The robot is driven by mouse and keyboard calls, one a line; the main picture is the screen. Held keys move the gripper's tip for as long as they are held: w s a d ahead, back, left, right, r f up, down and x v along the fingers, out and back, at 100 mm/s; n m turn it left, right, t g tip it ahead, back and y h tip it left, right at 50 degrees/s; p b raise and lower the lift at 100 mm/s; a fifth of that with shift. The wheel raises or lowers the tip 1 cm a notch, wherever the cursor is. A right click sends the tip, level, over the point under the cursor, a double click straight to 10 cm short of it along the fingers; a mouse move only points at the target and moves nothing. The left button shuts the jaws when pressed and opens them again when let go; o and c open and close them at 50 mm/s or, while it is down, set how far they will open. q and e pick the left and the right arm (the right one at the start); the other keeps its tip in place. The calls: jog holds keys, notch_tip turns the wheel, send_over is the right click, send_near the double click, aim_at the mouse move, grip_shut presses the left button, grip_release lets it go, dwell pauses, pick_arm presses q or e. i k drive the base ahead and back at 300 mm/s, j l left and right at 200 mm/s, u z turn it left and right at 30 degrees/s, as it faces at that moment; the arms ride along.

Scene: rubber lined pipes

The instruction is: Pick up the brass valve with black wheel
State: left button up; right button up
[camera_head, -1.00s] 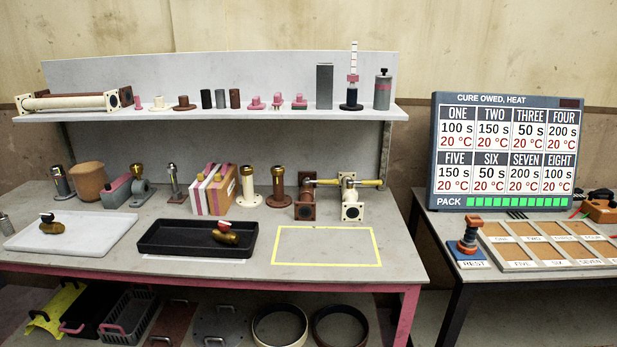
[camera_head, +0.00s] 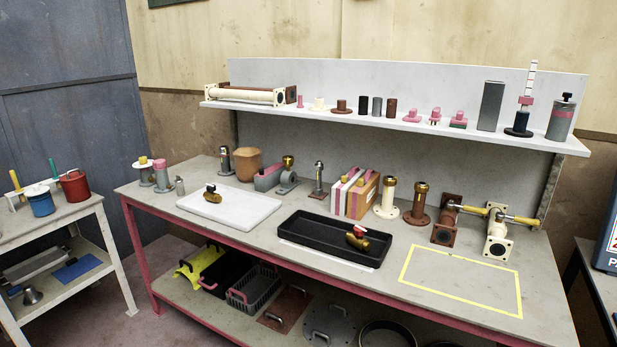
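A small brass valve with a dark wheel (camera_head: 212,195) lies on the white tray (camera_head: 245,207) on the left half of the bench. The wheel looks black, but it is small in the picture. A second brass valve with a red wheel (camera_head: 358,239) lies at the right end of the black tray (camera_head: 315,241). Neither of my grippers shows in the head view, so nothing is seen touching either valve.
The bench (camera_head: 160,199) has a yellow-outlined empty area (camera_head: 462,280) at right. Flanged pipes, a striped box (camera_head: 355,192) and other fittings stand behind the trays. A shelf (camera_head: 350,117) holds small parts above. A side table (camera_head: 60,212) with pots stands at left.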

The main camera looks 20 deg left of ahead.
aim_at(213, 197)
jog(key=u, duration=1.35)
